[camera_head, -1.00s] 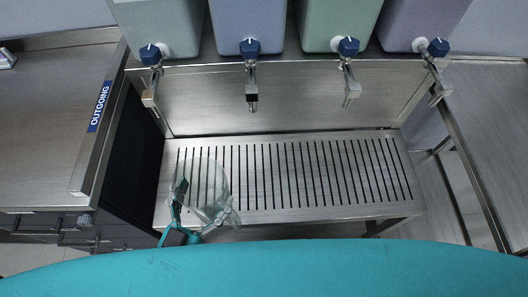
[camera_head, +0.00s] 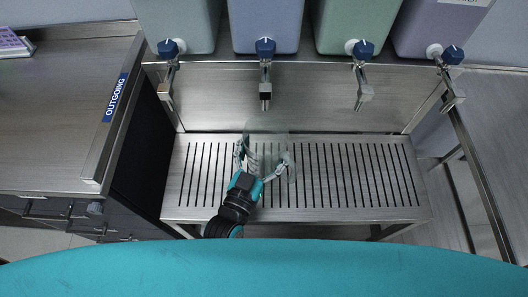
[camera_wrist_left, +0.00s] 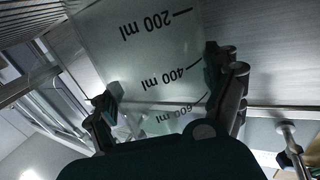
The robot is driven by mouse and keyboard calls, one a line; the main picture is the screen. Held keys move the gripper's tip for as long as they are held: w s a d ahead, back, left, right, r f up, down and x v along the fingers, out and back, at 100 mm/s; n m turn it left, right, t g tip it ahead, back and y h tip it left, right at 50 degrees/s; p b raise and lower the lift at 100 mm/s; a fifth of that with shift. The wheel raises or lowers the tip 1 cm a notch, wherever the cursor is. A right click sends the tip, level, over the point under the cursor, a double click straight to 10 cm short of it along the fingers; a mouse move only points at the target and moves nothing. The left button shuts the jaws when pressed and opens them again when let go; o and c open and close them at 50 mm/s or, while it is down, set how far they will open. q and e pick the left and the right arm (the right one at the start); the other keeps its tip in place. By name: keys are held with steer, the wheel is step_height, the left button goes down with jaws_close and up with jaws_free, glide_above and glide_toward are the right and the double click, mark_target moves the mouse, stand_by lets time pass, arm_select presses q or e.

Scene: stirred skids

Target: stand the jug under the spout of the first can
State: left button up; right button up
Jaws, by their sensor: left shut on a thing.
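The clear jug (camera_head: 268,138) is over the slotted shelf (camera_head: 345,203), in front of and below the spout of the blue second can from the left. My left gripper (camera_head: 264,160) is shut around the jug. In the left wrist view the jug (camera_wrist_left: 150,62) fills the space between the fingers, with ml marks showing upside down. I cannot tell if its base touches the slats. The leftmost can (camera_head: 180,25) is grey-green, with a blue knob and a metal spout (camera_head: 166,92), left of the jug. My right gripper is not in view.
A blue can (camera_head: 265,22), a green can (camera_head: 355,22) and a purple can (camera_head: 437,25) stand in the same row, each with its own spout. A counter with an OUTGOING label (camera_head: 115,98) stands left. The shelf is otherwise bare.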

arm_select(q)
steer(key=shift+f, duration=0.8)
steer(key=shift+f, duration=0.15)
steer(key=o, duration=1)
steer(key=v, duration=1.2)
